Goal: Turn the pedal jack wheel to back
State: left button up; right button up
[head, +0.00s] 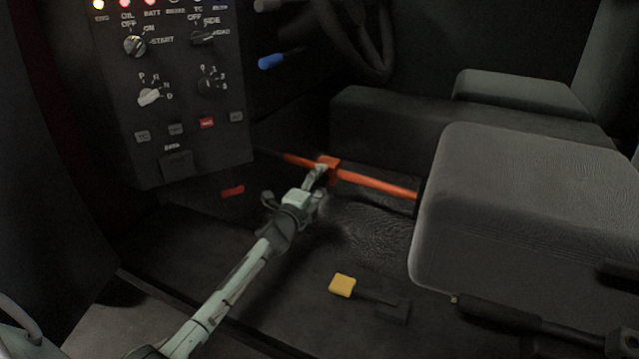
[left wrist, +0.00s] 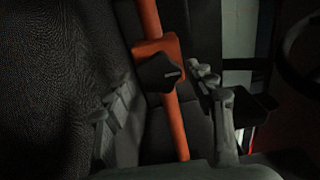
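The pedal jack is an orange bar (head: 375,181) running from the dark console to the grey seat, with an orange block (head: 329,164) around it. In the left wrist view the block (left wrist: 172,48) carries a black lobed wheel (left wrist: 160,73) on its near face. The wheel is hard to make out in the head view. My left gripper (head: 308,187) reaches in from the lower left, close to the block. In the left wrist view its fingers are spread, one on each side of the bar and wheel, with nothing gripped. My right gripper is not seen.
A control panel (head: 180,95) with knobs and switches stands on the left. A grey seat (head: 525,205) fills the right. A yellow pedal-like piece (head: 342,286) sits low on the floor, and a steering wheel (head: 365,45) is at the top. A dark lever (head: 515,315) lies at lower right.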

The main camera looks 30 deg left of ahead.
pick_arm(q)
jog(key=shift+o, duration=0.3)
jog(key=s, duration=1.2)
jog(key=shift+d, duration=0.3)
